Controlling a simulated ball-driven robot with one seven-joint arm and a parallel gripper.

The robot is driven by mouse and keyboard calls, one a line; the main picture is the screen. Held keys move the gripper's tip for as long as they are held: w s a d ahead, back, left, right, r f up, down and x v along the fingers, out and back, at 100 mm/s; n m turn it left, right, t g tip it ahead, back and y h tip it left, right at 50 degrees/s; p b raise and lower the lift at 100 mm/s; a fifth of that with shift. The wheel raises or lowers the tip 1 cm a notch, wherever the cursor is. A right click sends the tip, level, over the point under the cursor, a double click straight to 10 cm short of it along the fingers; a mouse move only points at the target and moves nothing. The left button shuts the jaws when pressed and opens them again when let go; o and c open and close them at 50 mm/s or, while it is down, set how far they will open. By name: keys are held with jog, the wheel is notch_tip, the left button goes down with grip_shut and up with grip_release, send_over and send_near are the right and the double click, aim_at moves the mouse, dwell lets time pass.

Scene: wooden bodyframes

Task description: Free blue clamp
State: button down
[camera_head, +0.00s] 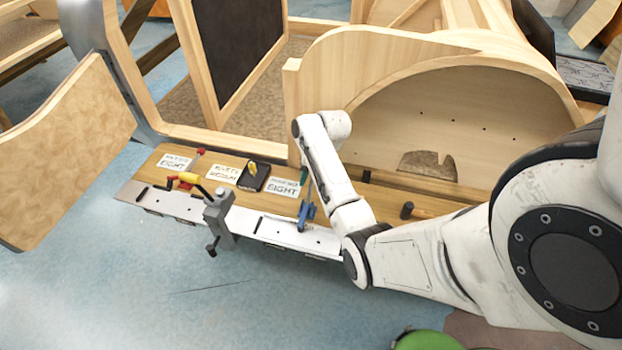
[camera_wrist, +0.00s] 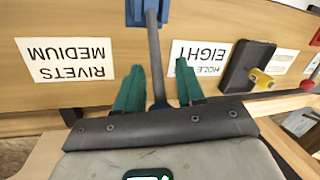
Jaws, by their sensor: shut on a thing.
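The blue clamp (camera_head: 306,214) sits at the white metal front edge of the wooden workbench, right of the grey clamp. In the wrist view its blue part (camera_wrist: 147,12) is at the top, with a grey bar running down from it. My gripper (camera_wrist: 159,68) has green fingers on either side of this bar and is shut on it. In the head view my gripper (camera_head: 305,176) is small and partly hidden by my white arm, just above the blue clamp. The clamp's lower end and its contact with the edge are too small to make out.
A grey clamp (camera_head: 217,212) grips the edge. Wooden frames (camera_head: 400,55) stand behind. The blue floor in front is mostly clear.

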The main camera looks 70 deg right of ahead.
jog(key=shift+d+f, duration=0.2)
jog(key=shift+f, duration=0.05)
jog(key=shift+d+f, duration=0.45)
jog(key=shift+f, duration=0.4)
jog(key=shift+d+f+b, duration=0.2)
jog(key=shift+f+b, duration=0.15)
jog(key=shift+f, duration=0.45)
jog(key=shift+w+f, duration=0.1)
jog(key=shift+w+d+r, duration=0.1)
jog(key=shift+w+r, duration=0.2)
jog(key=c, duration=1.1)
grip_release()
jog(key=shift+o, duration=1.4)
jog(key=shift+s+f, duration=0.2)
